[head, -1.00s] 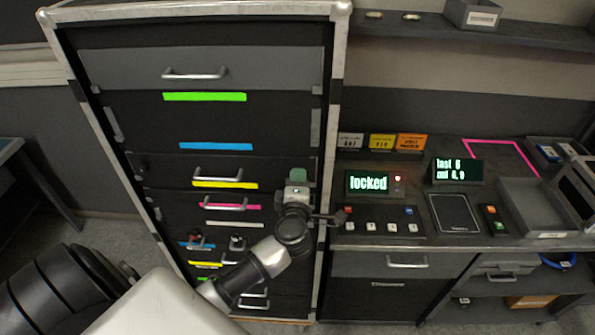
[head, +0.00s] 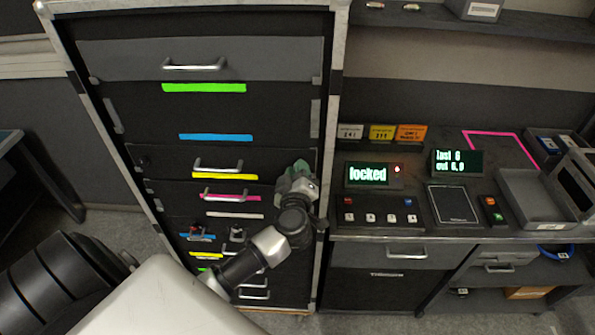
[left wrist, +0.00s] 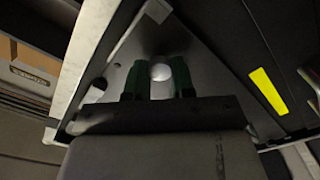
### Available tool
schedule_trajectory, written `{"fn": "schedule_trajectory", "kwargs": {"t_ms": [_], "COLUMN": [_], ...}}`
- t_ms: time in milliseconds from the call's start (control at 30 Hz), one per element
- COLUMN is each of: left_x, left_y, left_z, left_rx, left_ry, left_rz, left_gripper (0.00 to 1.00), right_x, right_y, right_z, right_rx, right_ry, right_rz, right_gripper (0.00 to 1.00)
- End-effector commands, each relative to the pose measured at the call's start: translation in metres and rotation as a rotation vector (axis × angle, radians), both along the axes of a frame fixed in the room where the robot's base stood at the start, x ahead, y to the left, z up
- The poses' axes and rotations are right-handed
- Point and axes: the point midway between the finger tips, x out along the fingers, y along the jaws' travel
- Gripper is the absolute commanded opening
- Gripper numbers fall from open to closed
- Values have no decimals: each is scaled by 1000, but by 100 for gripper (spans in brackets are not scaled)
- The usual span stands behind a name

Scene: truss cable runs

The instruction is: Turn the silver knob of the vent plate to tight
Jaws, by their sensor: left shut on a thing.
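My left gripper (head: 297,172) reaches the right edge of the black drawer rack, at the height of the panel with the yellow strip. In the left wrist view its two green fingers (left wrist: 159,84) are shut on a round silver knob (left wrist: 160,72), one finger on each side. The knob sits on a grey metal plate (left wrist: 205,72), which I take to be the vent plate. In the head view the gripper hides the knob. I cannot read any tight mark or the knob's angle. My right gripper is not in view.
The rack (head: 215,115) has several drawers with handles and coloured strips. Its pale metal frame post (head: 328,110) stands right beside the gripper. To the right, a bench holds a display reading "locked" (head: 368,174), a button panel (head: 380,216) and an open grey tray (head: 540,200).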

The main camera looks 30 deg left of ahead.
Motion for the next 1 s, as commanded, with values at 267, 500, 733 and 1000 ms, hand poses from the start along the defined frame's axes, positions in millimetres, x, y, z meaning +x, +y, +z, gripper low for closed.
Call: {"fn": "schedule_trajectory", "kwargs": {"t_ms": [267, 500, 733, 1000], "left_x": [0, 0, 0, 0], "left_y": [-1, -1, 0, -1], "left_z": [-2, -2, -1, -1], "left_rx": [25, 25, 25, 24], "left_ry": [19, 20, 19, 16], "left_rz": [-1, -1, -1, -1], "left_gripper": [1, 0, 49, 50], "right_x": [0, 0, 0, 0], "right_y": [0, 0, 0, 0], "right_z": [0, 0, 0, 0], "right_rx": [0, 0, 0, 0], "right_ry": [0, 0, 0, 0], "right_rz": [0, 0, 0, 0], "right_gripper": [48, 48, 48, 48]}}
